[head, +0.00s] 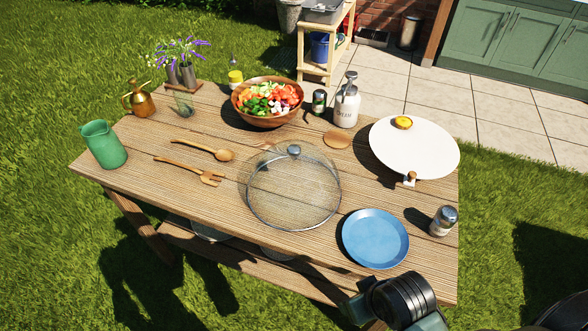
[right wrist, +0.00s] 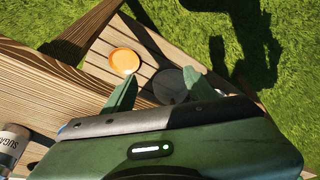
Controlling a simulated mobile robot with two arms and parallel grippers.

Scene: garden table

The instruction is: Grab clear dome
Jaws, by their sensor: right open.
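The clear dome (head: 292,195) is a see-through, finely meshed cover with a metal rim and a grey knob (head: 293,149) on top. It sits on the wooden table (head: 215,203) in the head view, near the middle. My right gripper (right wrist: 157,90) is open, its two green fingers apart with nothing between them. In the head view my right arm's end is at the bottom, by the table's front edge, below the dome and to its right. The dome does not show clearly in the right wrist view. My left gripper is out of view.
A blue plate (head: 375,239) lies just right of the dome, with a glass shaker (head: 443,221) beyond. A wooden fork (head: 190,170) and spoon (head: 205,149) lie left. A salad bowl (head: 267,103) stands behind. An orange plate (right wrist: 124,61) is on a lower bench.

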